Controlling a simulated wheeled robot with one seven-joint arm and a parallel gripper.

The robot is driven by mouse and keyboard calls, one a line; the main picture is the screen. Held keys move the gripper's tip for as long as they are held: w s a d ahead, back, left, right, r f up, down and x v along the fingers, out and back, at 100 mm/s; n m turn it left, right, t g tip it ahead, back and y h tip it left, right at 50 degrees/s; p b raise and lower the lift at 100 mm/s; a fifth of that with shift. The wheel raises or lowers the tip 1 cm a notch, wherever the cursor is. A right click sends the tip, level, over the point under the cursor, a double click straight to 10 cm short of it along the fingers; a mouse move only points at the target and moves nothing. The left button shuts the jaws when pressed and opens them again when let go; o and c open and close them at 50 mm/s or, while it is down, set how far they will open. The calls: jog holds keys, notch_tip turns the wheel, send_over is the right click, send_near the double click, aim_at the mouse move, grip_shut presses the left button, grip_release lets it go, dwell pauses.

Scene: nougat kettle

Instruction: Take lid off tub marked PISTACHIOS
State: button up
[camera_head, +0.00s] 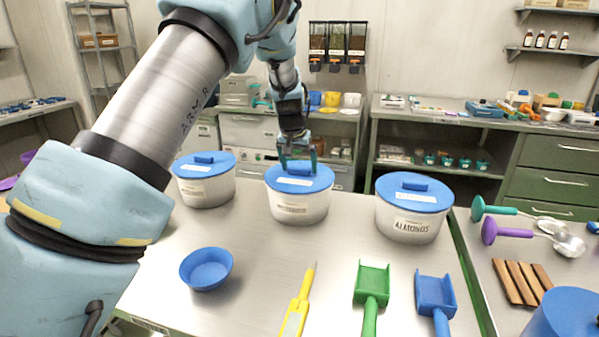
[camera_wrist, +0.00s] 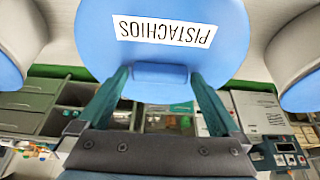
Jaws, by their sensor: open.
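The tub marked PISTACHIOS (camera_head: 297,211) is the middle one of three white tubs on the steel table. Its blue lid (camera_head: 312,183) is on it, with a raised blue handle. In the wrist view the lid (camera_wrist: 205,65) bears the label PISTACHIOS, upside down, and the handle (camera_wrist: 160,74) lies between my fingers. My gripper (camera_head: 297,162) is over the lid, pointing down. In the wrist view my gripper (camera_wrist: 160,80) is open, with one teal finger on each side of the handle. I cannot tell whether the fingers touch it.
A lidded tub (camera_head: 206,190) stands to the left and the ALMONDS tub (camera_head: 408,222) to the right. In front lie a blue bowl (camera_head: 206,270), a yellow tool (camera_head: 299,308), a green scoop (camera_head: 371,290) and a blue scoop (camera_head: 436,296). Bare table lies between them.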

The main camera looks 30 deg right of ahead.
aim_at(299, 168)
jog(key=shift+f, duration=0.1)
jog(key=c, duration=1.1)
jog(key=shift+r+b, duration=0.35)
jog(key=shift+r, duration=6.2)
